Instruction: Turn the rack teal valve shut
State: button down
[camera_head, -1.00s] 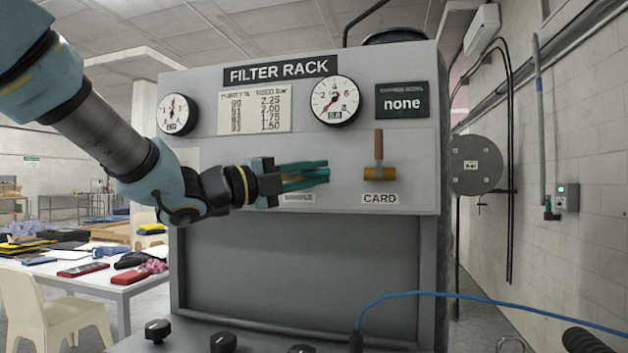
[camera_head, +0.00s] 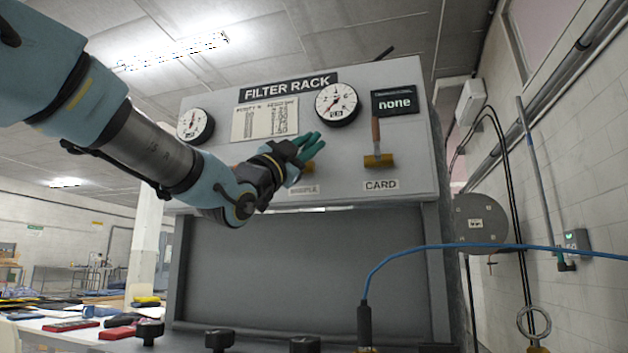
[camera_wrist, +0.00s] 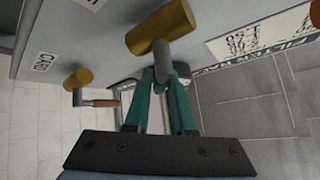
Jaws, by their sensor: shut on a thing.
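The SAMPLE valve on the filter rack front has a brass body (camera_head: 308,169), also seen in the wrist view (camera_wrist: 155,28). A grey stem (camera_wrist: 163,58) leads from it to my gripper (camera_head: 312,143). My gripper is shut on the valve's handle. The gripper's teal fingers (camera_wrist: 140,108) reach up to the stem and mostly hide the handle, so I cannot clearly part teal handle from teal fingers. In the head view the fingers slant up and right in front of the panel. The handle's exact angle is unclear.
The CARD valve (camera_head: 379,160) stands to the right with its brown handle upright. Two gauges (camera_head: 337,104), a chart (camera_head: 264,120) and a display reading "none" (camera_head: 394,102) are above. Black knobs (camera_head: 220,340) and a blue cable (camera_head: 400,252) are at the front below.

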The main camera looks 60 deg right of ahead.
jog(key=n+t+b, duration=0.1)
jog(key=n+t, duration=0.2)
jog(key=w+n+t+b, duration=0.1)
jog(key=n+t+b, duration=0.1)
jog(key=n+t, duration=0.1)
jog(key=n+t+h+b, duration=0.1)
jog(key=n+t+b, duration=0.1)
jog(key=n+t, duration=0.1)
jog(key=shift+w+a+r+n, duration=0.15)
jog(key=shift+w+a+n, duration=0.05)
jog(key=shift+n, duration=0.3)
jog(key=shift+w+a+r+n+t+y+b, duration=0.1)
jog(key=shift+w+n+t+y+b, duration=0.3)
jog(key=shift+n+t, duration=0.95)
jog(key=shift+w+a+r+n+t+y+b, duration=0.15)
jog(key=shift+n+t+y, duration=0.45)
jog(key=shift+n+t, duration=0.75)
jog(key=shift+w+d+r+n+t+y+b, duration=0.1)
jog(key=shift+w+n+t+y+b, duration=0.3)
jog(key=shift+n+t, duration=0.9)
jog(key=shift+s+a+n+t+y, duration=0.15)
jog(key=shift+n+t+y, duration=0.15)
jog(key=shift+n, duration=0.2)
jog(key=c, duration=0.8)
grip_release()
jog(key=shift+o, duration=0.2)
jog(key=b+v, duration=0.2)
jog(key=v, duration=0.8)
jog(key=shift+a+f, duration=0.25)
jog(key=shift+s, duration=0.15)
